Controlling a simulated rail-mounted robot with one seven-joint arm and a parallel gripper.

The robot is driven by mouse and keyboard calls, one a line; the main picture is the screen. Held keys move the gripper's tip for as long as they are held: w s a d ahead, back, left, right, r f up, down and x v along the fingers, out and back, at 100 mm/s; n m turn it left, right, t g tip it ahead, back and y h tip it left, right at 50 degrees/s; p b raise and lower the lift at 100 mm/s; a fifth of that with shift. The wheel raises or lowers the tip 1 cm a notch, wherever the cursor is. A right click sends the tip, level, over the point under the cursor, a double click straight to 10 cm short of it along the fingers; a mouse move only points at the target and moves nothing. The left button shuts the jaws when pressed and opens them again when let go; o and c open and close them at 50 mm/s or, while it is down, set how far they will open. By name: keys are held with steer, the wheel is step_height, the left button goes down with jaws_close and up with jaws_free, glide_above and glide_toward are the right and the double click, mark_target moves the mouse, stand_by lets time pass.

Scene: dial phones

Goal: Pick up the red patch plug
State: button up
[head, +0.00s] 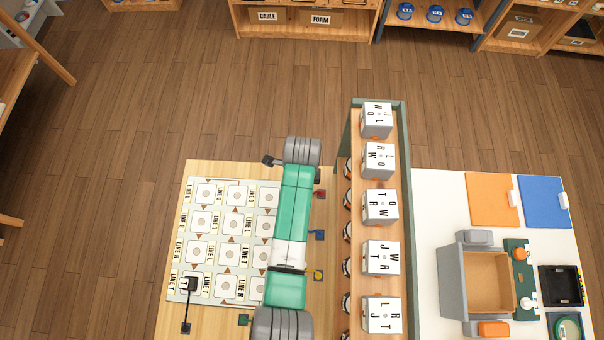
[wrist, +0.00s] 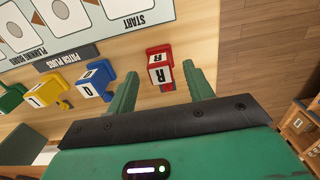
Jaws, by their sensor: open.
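The red patch plug (wrist: 160,72), a small block with a white face lettered R, stands on the light wood table in the wrist view. My gripper (wrist: 166,78) is open, with one green finger on each side of the plug as seen in this view. Whether the fingers are down at its height I cannot tell. No contact shows. In the head view the red plug (head: 319,194) shows just right of my arm, which hides the gripper's fingers.
Blue (wrist: 92,80), yellow (wrist: 45,93) and green (wrist: 8,98) plugs stand in a row left of the red one. The planning board (head: 262,190) lies beside them. A raised shelf (head: 360,220) with lettered white cubes stands close on the right in the head view.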

step_height(320, 180, down, 2)
steer(key=shift+f, duration=0.2)
steer(key=shift+c, duration=0.4)
steer(key=c, duration=1)
step_height(320, 180, up, 10)
steer(key=shift+r+p, duration=0.1)
steer(key=shift+p, duration=0.85)
